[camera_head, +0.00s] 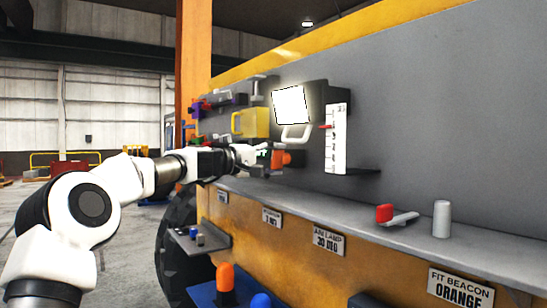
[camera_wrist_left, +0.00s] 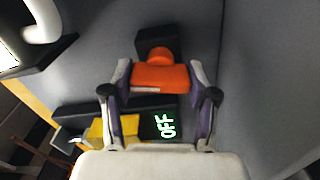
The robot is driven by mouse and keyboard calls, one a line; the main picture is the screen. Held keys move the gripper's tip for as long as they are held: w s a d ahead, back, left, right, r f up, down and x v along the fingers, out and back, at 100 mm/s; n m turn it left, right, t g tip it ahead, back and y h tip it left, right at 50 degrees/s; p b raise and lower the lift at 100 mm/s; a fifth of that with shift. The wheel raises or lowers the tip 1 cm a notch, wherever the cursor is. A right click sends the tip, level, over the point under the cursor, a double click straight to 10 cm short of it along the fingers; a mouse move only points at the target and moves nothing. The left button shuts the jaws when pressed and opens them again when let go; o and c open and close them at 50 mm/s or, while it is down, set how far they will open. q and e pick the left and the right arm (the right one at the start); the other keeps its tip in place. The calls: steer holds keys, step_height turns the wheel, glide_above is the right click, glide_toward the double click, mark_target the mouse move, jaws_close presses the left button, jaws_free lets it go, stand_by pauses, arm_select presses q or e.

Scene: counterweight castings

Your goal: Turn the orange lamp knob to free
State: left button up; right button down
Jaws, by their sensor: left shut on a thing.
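The orange lamp knob (camera_wrist_left: 160,77) sits on a dark block (camera_wrist_left: 160,42) on the grey panel. My left gripper (camera_wrist_left: 160,84) is shut on the knob, with one finger on each side of it. In the head view the knob (camera_head: 281,158) shows at the tip of my left gripper (camera_head: 268,157). The lamp (camera_head: 291,105) has a bright white square face and a white handle (camera_head: 296,134) below. The knob's pointing direction is hard to tell. My right gripper is not in view.
A white scale (camera_head: 336,140) with a red pointer stands right of the lamp. A yellow-handled part (camera_head: 250,123) is behind my gripper. The ledge holds a red-ended lever (camera_head: 384,213) and a grey cylinder (camera_head: 441,219). An orange-capped part (camera_head: 225,277) stands lower down.

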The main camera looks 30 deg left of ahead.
mark_target(272, 159)
arm_select(q)
steer(key=shift+n+p, duration=0.3)
steer(key=shift+n, duration=0.9)
steer(key=o, duration=1.2)
steer(key=shift+w, duration=0.1)
steer(key=shift+c, duration=0.2)
steer(key=shift+w+d, duration=0.2)
steer(key=shift+d, duration=0.05)
steer(key=v, duration=0.7)
steer(key=shift+s+a, duration=0.15)
steer(key=shift+s, duration=0.2)
steer(key=shift+w+f, duration=0.1)
steer(key=shift+w, duration=0.2)
steer(key=shift+s, duration=0.15)
